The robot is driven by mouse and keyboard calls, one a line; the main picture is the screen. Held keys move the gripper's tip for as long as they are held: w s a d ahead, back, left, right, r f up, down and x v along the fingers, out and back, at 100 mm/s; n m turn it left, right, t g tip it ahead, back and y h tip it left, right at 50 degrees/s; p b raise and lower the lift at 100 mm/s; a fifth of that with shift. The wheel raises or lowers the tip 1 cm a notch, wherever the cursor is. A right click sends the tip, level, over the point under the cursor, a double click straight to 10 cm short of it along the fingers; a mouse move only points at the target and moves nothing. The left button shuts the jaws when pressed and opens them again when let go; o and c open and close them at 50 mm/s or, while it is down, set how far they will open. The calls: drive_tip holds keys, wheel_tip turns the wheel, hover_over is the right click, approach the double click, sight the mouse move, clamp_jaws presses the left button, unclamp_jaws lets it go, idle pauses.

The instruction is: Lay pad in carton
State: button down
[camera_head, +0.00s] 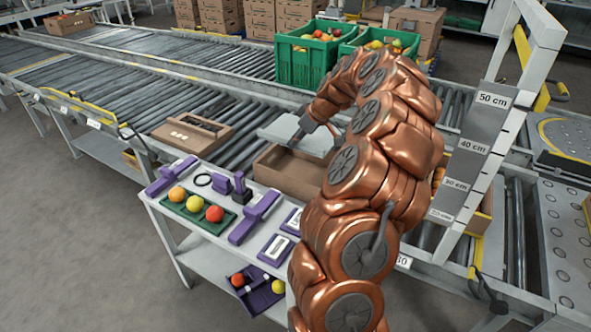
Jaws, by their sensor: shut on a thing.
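My gripper (305,128) is shut on a flat light-grey pad (280,129). The pad is held above an open brown carton (283,178) on the roller conveyor, over its far side. The pad looks close to level and apart from the carton's near wall; whether it touches the far rim I cannot tell. My copper arm covers the right part of the carton and some of the pad's right side.
Another carton (190,134) lies to the left on the rollers. A white cart (183,238) in front bears a green tray (176,209) with tomatoes and several purple tools. Green crates (303,66) of tomatoes stand behind. A height gauge (478,140) rises at right.

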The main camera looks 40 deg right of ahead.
wheel_tip(320, 180, down, 6)
drive_tip(key=b, duration=0.4)
drive_tip(key=shift+r, duration=0.2)
drive_tip(key=shift+f, duration=0.2)
wheel_tip(320, 180, down, 6)
drive_tip(key=shift+r+b, duration=0.1)
drive_tip(key=shift+b, duration=0.75)
drive_tip(key=shift+s+a+f+b, duration=0.15)
drive_tip(key=shift+s+f+b, duration=0.15)
drive_tip(key=shift+f+b, duration=0.1)
drive_tip(key=c, duration=1)
unclamp_jaws()
drive_tip(key=shift+w+r, duration=0.1)
drive_tip(key=shift+r, duration=0.1)
